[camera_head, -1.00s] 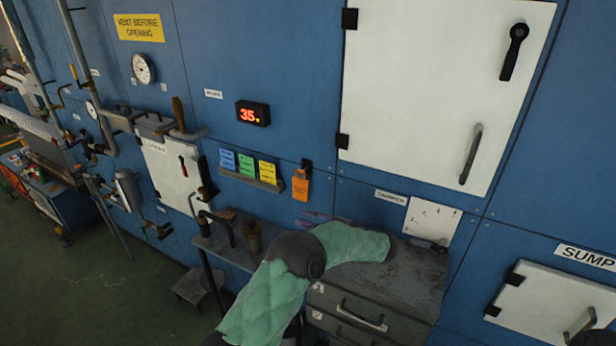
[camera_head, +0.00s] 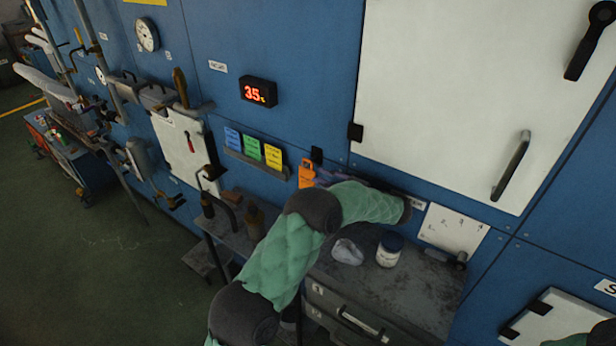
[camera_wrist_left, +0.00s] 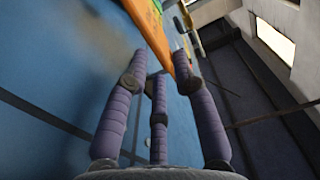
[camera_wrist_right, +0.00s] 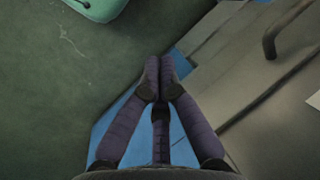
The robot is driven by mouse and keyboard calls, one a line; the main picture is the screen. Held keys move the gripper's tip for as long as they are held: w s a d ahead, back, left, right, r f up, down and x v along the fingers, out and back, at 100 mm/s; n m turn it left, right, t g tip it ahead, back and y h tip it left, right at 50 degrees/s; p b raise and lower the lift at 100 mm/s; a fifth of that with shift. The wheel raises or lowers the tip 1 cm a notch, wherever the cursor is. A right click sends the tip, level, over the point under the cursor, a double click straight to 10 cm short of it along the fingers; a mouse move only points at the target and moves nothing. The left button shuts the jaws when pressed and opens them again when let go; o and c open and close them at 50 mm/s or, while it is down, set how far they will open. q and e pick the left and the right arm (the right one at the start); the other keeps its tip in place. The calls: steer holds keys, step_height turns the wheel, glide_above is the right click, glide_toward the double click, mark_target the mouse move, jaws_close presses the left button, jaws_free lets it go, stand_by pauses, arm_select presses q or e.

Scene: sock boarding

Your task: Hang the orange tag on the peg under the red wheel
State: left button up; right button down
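The orange tag (camera_head: 306,175) hangs on a small dark holder on the blue wall, right of the coloured cards. My left gripper (camera_head: 328,178) is just right of the tag, its purple fingers partly hidden by my wrist. In the left wrist view the fingers (camera_wrist_left: 158,75) are spread and empty, with the orange tag (camera_wrist_left: 150,28) just beyond their tips; I cannot tell whether they touch. My right gripper (camera_wrist_right: 157,82) has its fingertips together with nothing visible between them. No red wheel or peg under one can be made out.
A grey bench (camera_head: 410,295) with drawers stands under my left arm, holding a white jar (camera_head: 389,251) and a crumpled pale item (camera_head: 347,252). A card rack (camera_head: 255,163), lit display (camera_head: 258,91) and white doors (camera_head: 450,90) line the wall. Pipes crowd the left; green floor is open.

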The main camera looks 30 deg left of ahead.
mark_target(304, 169)
arm_select(q)
steer(key=a, duration=0.7)
steer(key=shift+w+a, duration=0.15)
steer(key=shift+w, duration=0.2)
jaws_close()
